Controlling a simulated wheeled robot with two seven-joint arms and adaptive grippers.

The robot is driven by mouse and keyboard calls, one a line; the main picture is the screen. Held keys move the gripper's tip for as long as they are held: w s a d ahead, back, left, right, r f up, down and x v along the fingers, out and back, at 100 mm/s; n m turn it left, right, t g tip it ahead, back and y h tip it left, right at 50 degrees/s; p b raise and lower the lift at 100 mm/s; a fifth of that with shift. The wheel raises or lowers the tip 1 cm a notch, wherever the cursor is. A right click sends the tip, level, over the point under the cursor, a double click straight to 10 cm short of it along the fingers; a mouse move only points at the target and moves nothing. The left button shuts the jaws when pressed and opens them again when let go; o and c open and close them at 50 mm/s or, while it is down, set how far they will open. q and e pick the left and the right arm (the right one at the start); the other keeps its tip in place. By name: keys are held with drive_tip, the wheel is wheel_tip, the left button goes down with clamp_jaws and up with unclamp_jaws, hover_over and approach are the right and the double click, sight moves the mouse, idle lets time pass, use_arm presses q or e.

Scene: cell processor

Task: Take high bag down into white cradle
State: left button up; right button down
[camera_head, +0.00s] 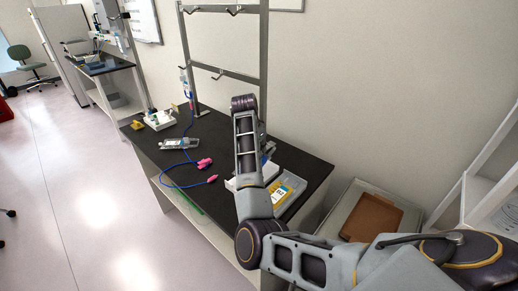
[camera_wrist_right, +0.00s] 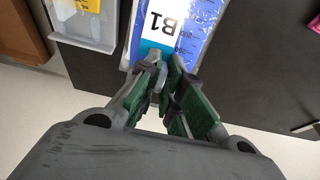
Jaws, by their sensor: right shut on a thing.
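A blue-tinted bag with a white label reading B1 (camera_wrist_right: 184,28) shows at the top of the right wrist view. My right gripper (camera_wrist_right: 164,68) is shut on the near edge of this bag, above the dark bench. In the head view my right arm hides most of the gripper and the held bag. A white cradle (camera_head: 160,121) stands on the left part of the bench. Another white piece (camera_head: 231,184) is partly hidden behind my arm. My left gripper is not in view.
A clear bag (camera_head: 180,143) lies on the black bench (camera_head: 215,130), with blue tubing and pink connectors (camera_head: 204,163) in front. A metal rack (camera_head: 223,71) with hooks stands behind. A labelled tray (camera_head: 287,188) sits right of my arm; a bin with brown contents (camera_head: 371,216) stands beyond.

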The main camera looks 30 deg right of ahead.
drive_tip(key=shift+f, duration=0.7)
drive_tip(key=c, duration=1.5)
unclamp_jaws()
drive_tip(key=shift+v, duration=3.75)
drive_tip(key=shift+w, duration=0.15)
